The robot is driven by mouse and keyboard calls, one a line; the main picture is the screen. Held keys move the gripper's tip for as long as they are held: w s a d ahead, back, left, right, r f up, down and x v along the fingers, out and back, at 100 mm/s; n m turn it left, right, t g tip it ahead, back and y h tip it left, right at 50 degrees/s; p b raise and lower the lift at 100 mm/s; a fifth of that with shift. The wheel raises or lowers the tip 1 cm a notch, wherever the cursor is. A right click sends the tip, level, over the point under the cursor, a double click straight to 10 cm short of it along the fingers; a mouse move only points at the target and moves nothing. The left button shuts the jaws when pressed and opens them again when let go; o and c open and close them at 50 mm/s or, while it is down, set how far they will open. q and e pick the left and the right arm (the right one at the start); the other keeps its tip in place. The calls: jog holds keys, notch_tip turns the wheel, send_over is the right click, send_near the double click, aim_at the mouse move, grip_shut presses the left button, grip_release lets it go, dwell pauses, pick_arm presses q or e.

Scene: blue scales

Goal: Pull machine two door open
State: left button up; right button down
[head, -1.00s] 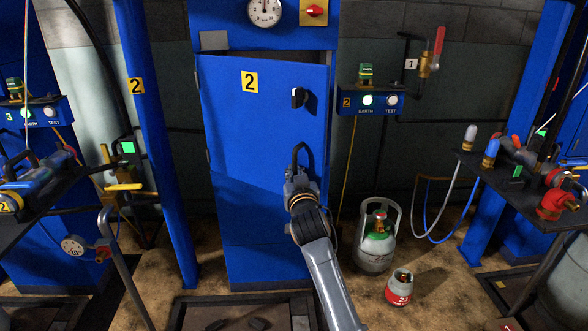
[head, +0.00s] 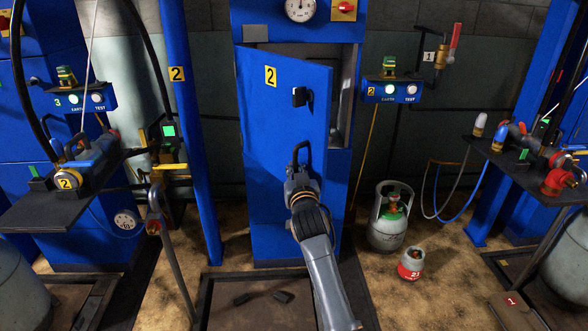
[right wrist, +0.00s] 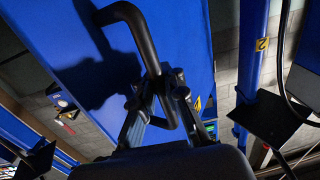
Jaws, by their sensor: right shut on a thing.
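The blue machine two door (head: 287,120) carries a yellow "2" label and a black latch knob (head: 299,97). It stands partly open, its right edge swung out from the cabinet (head: 254,213), with a dark gap on its right side. My right gripper (head: 299,167) is at the black door handle (head: 301,150), low on the door. In the right wrist view the fingers (right wrist: 160,97) are shut on the black bent handle (right wrist: 137,22), with the blue door behind. My left gripper is not in view.
A grey gas cylinder (head: 389,224) and a small red and grey cylinder (head: 411,263) stand on the floor to the right. A blue post (head: 191,140) stands left of the cabinet. Side shelves (head: 40,212) hold gear. A dark tray (head: 230,290) lies in front.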

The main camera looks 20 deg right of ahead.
jog(key=shift+s+d+f, duration=0.1)
jog(key=shift+s+f, duration=0.05)
jog(key=shift+f, duration=0.3)
jog(key=c, duration=1.8)
grip_release()
jog(key=o, duration=0.4)
jog(key=shift+s+d+r, duration=0.2)
jog(key=shift+s+r, duration=0.1)
jog(key=shift+w+a, duration=0.1)
jog(key=shift+a, duration=0.15)
jog(key=shift+s+a, duration=0.15)
jog(key=shift+s, duration=1.1)
jog(key=shift+s+a, duration=0.2)
jog(key=shift+s, duration=1)
jog(key=shift+s+a, duration=0.15)
jog(key=shift+s, duration=1.1)
